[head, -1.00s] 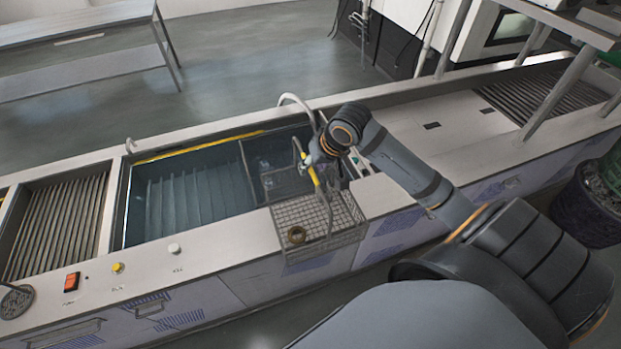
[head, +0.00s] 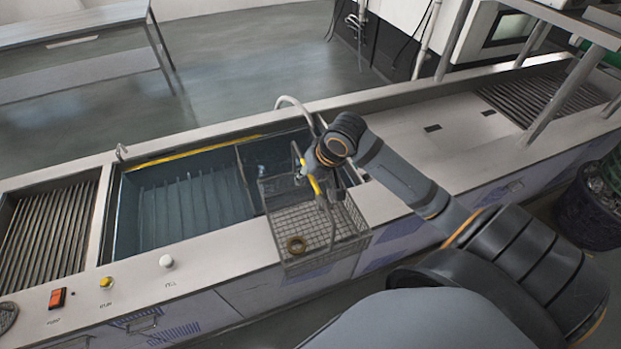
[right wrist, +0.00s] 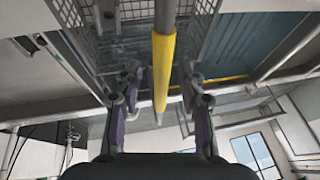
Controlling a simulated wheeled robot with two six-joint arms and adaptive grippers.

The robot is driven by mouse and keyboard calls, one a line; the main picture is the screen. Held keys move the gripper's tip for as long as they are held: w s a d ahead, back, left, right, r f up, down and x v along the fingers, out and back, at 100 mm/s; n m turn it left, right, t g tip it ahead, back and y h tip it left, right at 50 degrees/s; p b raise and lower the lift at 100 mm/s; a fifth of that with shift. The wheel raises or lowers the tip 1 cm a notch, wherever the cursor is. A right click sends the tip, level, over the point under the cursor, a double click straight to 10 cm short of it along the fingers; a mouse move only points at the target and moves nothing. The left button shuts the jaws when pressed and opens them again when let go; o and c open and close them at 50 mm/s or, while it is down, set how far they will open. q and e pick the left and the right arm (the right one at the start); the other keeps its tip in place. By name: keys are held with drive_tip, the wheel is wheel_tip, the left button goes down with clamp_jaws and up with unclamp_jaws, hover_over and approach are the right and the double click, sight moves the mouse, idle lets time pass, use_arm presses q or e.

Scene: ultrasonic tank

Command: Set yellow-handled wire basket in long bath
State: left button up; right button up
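The wire basket (head: 352,241) is a grey mesh box with a brassy ring (head: 296,245) inside. Its yellow handle (head: 313,184) rises above it and crosses the middle of the right wrist view (right wrist: 163,72). My right gripper (head: 318,162) is at this handle, with one finger on each side of it; it appears shut on it, though the contact is hard to see. The basket seems held over the bath's right end and front counter edge. The long bath (head: 190,195) is a blue liquid-filled tank to the left, with a yellow strip along its back rim. My left gripper is out of view.
A curved tap (head: 290,99) stands behind the basket. A slatted drain area (head: 50,222) lies left of the bath. A red switch (head: 57,298), yellow knob (head: 106,283) and white knob (head: 166,261) sit on the front counter. The bath's left and middle are clear above.

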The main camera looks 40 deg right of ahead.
drive_tip(key=shift+s, duration=0.15)
clamp_jaws()
drive_tip(key=shift+w+r, duration=0.15)
drive_tip(key=shift+w, duration=0.05)
idle(0.4)
